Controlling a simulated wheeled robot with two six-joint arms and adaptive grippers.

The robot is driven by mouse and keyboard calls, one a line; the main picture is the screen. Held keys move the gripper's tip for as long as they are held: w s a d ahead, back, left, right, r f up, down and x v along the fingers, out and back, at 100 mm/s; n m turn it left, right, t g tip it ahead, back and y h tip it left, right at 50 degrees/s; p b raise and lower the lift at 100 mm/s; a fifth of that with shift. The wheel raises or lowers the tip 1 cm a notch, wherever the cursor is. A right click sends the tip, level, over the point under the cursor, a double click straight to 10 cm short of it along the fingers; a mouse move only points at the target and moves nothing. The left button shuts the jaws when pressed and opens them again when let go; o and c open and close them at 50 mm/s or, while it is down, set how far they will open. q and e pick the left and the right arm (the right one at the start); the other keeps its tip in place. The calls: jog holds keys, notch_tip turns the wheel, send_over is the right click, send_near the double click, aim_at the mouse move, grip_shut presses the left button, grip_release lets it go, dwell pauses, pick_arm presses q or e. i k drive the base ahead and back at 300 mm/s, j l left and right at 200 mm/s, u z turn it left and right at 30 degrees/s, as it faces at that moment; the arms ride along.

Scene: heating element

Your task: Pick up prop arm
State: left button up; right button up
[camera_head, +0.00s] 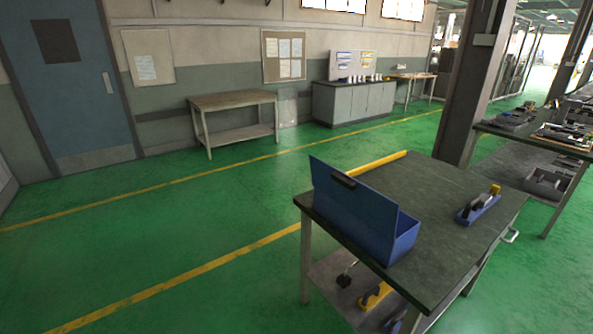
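A dark-topped workbench (440,190) stands at the right front. On it, near the front left, is a blue box (406,238) with its blue lid (350,205) raised and its back toward me. A long yellow bar (378,162) lies along the bench's far left edge, its near end beside the lid. A small blue holder with a dark and yellow item (480,205) sits at the right of the top. I cannot tell for sure which thing is the prop arm. The box's inside is mostly hidden. Neither of my grippers is in view.
The bench's lower shelf (335,277) holds yellow and dark items. A steel pillar (484,90) rises behind the bench, with a cluttered table (545,135) to the right. A wooden table (235,98) and grey cabinet (352,102) line the wall. Green floor (180,235) is clear at left.

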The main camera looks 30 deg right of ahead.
aim_at(476, 206)
jog(key=z, duration=1.2)
